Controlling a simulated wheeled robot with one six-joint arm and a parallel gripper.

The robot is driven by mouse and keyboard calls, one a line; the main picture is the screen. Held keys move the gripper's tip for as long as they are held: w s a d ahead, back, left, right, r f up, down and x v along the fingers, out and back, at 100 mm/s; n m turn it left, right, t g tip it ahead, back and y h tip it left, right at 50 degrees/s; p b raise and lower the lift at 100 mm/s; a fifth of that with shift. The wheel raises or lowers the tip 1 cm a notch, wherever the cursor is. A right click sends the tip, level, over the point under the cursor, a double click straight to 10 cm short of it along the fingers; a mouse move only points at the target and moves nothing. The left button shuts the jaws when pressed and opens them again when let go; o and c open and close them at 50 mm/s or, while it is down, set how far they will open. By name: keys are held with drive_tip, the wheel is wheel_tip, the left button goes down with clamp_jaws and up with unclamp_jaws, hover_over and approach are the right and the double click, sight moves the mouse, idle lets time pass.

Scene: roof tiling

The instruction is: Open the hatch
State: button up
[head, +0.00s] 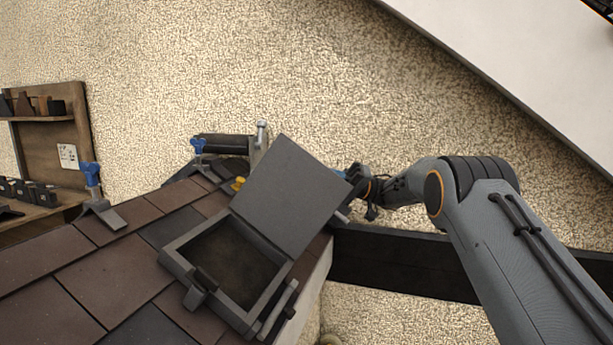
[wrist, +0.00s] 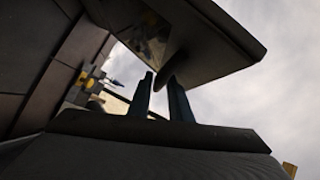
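The hatch is a dark square frame (head: 178,262) set in the roof slope, with a dark opening inside. Its flat grey lid (head: 290,195) stands raised from the frame, tilted up toward the right. My gripper (head: 352,174) is at the lid's upper right edge, partly hidden behind it. In the wrist view the lid's underside (wrist: 225,45) hangs over my gripper (wrist: 161,76). Its two fingers stand apart, with the tip of a dark handle (wrist: 172,66) at or between them. Whether they touch the handle is unclear.
Brown tiles (head: 110,275) cover the roof left of the hatch. A blue-topped clamp (head: 92,180) stands on the tiles, and another (head: 198,148) is near a dark roll (head: 222,143). A wooden shelf (head: 48,150) is at far left. A dark beam (head: 400,262) runs right.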

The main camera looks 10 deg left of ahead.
drive_tip(key=b+v, duration=0.4)
drive_tip(key=shift+w+d+f, duration=0.25)
drive_tip(key=shift+w+f, duration=0.05)
drive_tip(key=b, duration=0.2)
drive_tip(key=d+b, duration=0.1)
drive_tip(key=b, duration=0.2)
drive_tip(key=shift+w+f, duration=0.15)
drive_tip(key=shift+w, duration=0.2)
drive_tip(key=b, duration=0.5)
drive_tip(key=shift+d, duration=0.35)
